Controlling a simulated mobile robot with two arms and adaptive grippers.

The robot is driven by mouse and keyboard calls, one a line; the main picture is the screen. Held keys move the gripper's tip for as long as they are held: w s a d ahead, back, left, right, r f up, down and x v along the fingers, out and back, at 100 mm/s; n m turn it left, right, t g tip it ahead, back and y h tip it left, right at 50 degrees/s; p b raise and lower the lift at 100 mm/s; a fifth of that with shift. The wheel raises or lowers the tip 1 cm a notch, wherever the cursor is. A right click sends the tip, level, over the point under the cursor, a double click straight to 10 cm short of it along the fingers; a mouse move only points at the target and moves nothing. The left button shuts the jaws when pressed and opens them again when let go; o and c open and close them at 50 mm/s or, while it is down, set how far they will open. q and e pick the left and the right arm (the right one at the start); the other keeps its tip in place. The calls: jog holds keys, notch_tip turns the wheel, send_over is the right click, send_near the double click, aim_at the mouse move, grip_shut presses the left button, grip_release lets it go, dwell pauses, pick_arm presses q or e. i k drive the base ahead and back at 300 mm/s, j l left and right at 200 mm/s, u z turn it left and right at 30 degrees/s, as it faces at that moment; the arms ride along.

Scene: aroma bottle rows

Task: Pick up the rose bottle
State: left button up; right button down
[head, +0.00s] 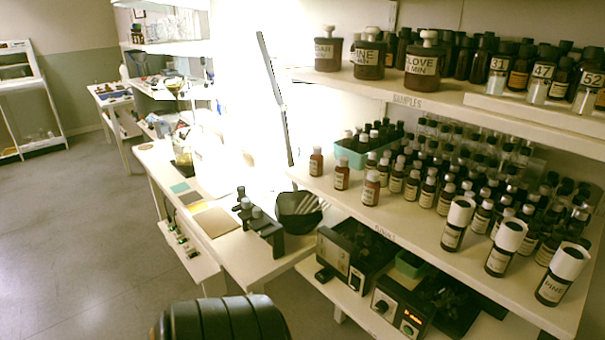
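Many small bottles stand on the middle shelf (400,225) of the rack at right. Three reddish bottles with pale caps stand apart at its left end: a rear one (316,162), a middle one (342,176) and a front one (371,189). Their labels are too small to read, so I cannot tell which bottle is rose. Three bottles with large white tops stand along the front edge; the nearest one (552,290) reads PINE. Neither gripper shows. A black ribbed part at the bottom edge looks like mine.
Large jars marked PINE (369,58) and CLOVE (422,66) stand on the upper shelf, close above the bottle rows. A teal tray (350,156) holds dark bottles. Below are devices and a black bowl (300,208). The floor (80,230) at left is clear.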

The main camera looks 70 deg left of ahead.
aim_at(342, 173)
jog(key=u, duration=1.9)
